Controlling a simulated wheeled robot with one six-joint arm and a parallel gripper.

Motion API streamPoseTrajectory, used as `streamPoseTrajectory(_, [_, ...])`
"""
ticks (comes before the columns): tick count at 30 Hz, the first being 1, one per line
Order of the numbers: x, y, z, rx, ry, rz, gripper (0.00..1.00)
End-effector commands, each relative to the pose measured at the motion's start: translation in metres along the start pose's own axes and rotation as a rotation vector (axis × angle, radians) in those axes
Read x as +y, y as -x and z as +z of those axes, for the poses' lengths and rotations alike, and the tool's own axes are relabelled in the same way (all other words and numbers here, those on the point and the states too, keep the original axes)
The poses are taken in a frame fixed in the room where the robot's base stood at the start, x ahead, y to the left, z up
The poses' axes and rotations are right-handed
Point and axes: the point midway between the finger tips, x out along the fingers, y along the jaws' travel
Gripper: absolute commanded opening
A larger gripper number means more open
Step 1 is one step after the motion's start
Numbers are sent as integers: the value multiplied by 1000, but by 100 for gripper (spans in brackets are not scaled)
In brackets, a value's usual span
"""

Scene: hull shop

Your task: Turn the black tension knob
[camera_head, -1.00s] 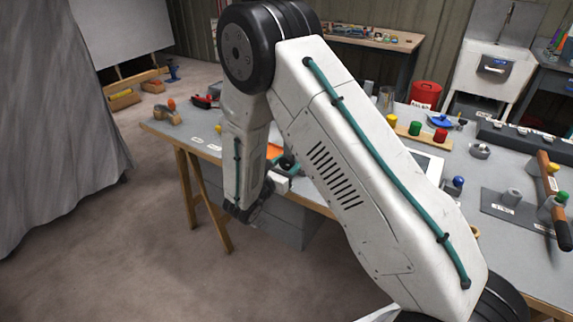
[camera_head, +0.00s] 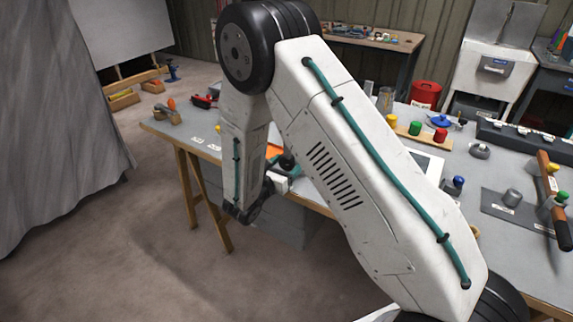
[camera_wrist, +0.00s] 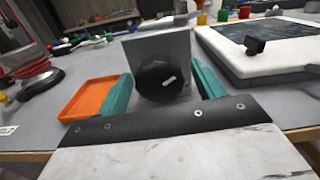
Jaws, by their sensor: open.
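The black tension knob (camera_wrist: 158,82) is on the front of a grey box (camera_wrist: 181,46) on the bench, seen in the wrist view. A light pointer mark on the knob's face tilts up to the right. My gripper (camera_wrist: 162,92) is open, with one teal finger on each side of the knob. Gaps show between the fingers and the knob, and I cannot tell how far forward the fingertips reach.
An orange tray (camera_wrist: 92,97) lies just left of the left finger. A red and black device (camera_wrist: 33,75) is at the far left. More bench items stand behind the box.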

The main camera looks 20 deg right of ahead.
Motion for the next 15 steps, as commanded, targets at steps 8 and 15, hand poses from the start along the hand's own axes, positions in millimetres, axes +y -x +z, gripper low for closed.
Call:
streamPoseTrajectory(8, [1,42,0,1,0,5,68])
streamPoseTrajectory(15, [0,72,0,0,0,2,68])
